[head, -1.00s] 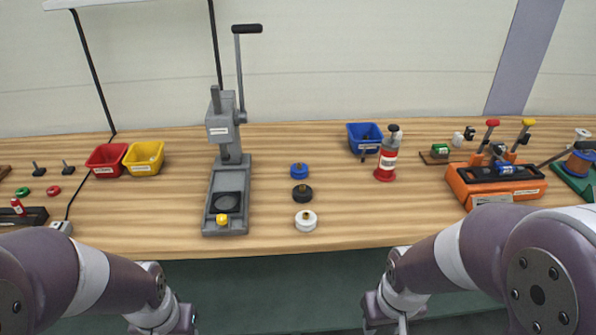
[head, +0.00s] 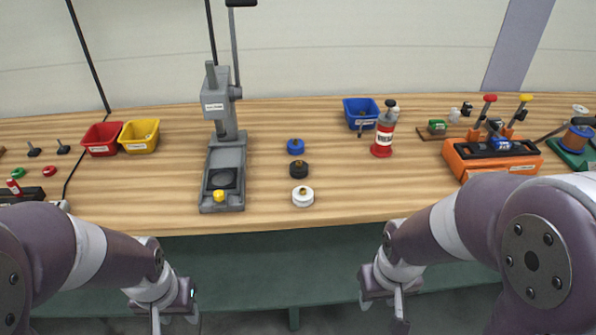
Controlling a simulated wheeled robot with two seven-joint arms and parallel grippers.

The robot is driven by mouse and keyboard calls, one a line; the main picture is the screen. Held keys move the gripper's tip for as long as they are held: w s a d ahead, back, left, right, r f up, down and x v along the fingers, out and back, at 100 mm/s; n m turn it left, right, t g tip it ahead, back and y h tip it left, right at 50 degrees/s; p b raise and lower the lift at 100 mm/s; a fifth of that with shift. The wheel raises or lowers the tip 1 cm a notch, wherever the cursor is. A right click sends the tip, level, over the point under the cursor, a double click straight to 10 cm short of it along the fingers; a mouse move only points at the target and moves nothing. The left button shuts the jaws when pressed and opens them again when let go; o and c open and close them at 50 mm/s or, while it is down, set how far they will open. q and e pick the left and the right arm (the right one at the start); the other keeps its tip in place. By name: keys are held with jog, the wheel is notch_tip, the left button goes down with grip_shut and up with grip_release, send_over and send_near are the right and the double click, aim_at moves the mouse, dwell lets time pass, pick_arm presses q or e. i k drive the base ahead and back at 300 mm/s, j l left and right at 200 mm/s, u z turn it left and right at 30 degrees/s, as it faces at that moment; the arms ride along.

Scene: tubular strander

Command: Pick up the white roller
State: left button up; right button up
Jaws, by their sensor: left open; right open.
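The white roller (head: 303,196) stands near the front edge of the wooden bench, in front of a black roller (head: 299,167) and a blue roller (head: 296,146) in a row. A small brass-coloured piece shows on its top. My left gripper (head: 176,320) is low at the bottom of the head view, in front of the bench and left of the roller; it is open and empty. My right gripper (head: 398,318) is low in front of the bench, right of the roller; it is open. Both are well apart from the roller, and their fingertips are partly cut off by the frame.
A grey lever press (head: 226,160) stands left of the rollers. Red (head: 101,139) and yellow (head: 139,136) bins are at left, an orange fixture (head: 490,158) at right. Bench around the white roller is clear.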

aim_at(300, 200)
jog(key=i+j, duration=0.4)
jog(key=i, duration=0.2)
jog(key=i+j+z, duration=0.15)
jog(key=i+j, duration=0.25)
jog(key=i, duration=0.25)
